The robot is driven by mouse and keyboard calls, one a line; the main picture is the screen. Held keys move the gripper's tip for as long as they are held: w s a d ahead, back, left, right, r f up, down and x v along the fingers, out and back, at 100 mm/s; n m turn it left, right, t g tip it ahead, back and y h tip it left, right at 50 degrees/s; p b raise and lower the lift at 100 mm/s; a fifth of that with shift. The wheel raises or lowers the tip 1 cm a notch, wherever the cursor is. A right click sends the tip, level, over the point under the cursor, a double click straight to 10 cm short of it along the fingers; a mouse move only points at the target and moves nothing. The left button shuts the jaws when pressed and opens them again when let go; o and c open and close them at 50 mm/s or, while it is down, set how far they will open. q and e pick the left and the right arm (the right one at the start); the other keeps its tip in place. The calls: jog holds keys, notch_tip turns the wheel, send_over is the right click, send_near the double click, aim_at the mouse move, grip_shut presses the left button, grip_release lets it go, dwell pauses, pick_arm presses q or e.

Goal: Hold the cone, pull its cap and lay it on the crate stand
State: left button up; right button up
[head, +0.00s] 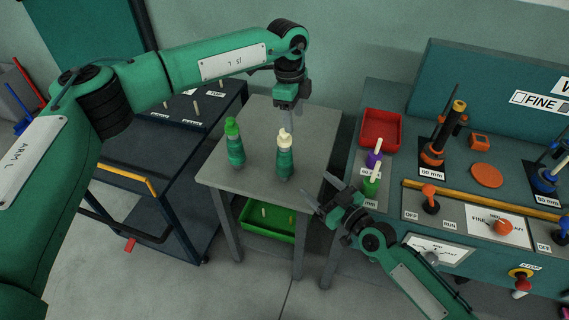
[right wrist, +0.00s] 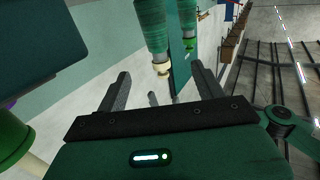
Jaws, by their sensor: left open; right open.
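Two cones wound with green thread stand upright on a small grey stand (head: 258,178). The right cone (head: 284,164) has a cream cap (head: 284,138); the left cone (head: 236,152) has a bright green cap (head: 232,127). My left gripper (head: 291,122) is open, pointing down just above or behind the cream cap; whether it touches cannot be told. My right gripper (head: 322,197) is open and empty, right of the stand's front edge. In the right wrist view, the cream cap (right wrist: 162,68) and green cap (right wrist: 190,45) appear upside down beyond the open fingers (right wrist: 160,85).
A green crate (head: 262,235) with pegs sits under the stand. A dark cart (head: 165,160) stands at left. At right, a workbench (head: 385,96) carries a red tray (head: 381,112), purple and green spools (head: 372,165), and controls. The stand's front top is clear.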

aim_at(288, 156)
pick_arm(q)
jog(key=shift+w+a+r+n+y, duration=0.15)
jog(key=shift+w+a+r+y, duration=0.15)
jog(key=shift+a, duration=0.25)
jog(key=shift+w+a+r+n+y, duration=0.15)
jog(key=shift+w+a+r+y, duration=0.1)
jog(key=shift+a+r, duration=0.25)
jog(key=shift+a+f, duration=0.1)
pick_arm(e)
jog(key=x, duration=1.4)
jog(key=shift+w+d+r, duration=0.2)
jog(key=shift+d+r, duration=0.05)
jog(key=shift+c, duration=0.2)
